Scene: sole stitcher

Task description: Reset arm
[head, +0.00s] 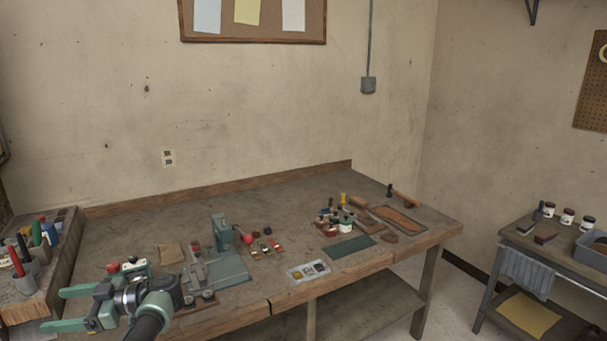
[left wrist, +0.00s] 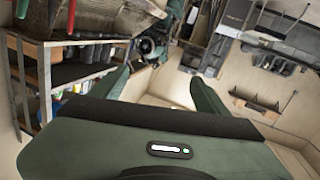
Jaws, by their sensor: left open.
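My left gripper (head: 52,310) is at the lower left of the head view, with its two green fingers spread apart and pointing left. Nothing is between them. It is in front of the workbench's (head: 310,219) near left part, beside the left side shelf. In the left wrist view the open gripper (left wrist: 157,88) shows its green fingers apart, with only floor and wall behind them. My dark arm link comes in from the bottom of the head view. My right gripper is not seen in the head view.
Bottles and small tools (head: 337,222) sit further right. A left side unit (head: 52,285) holds tools in cups. A side table (head: 540,245) stands right, past open floor.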

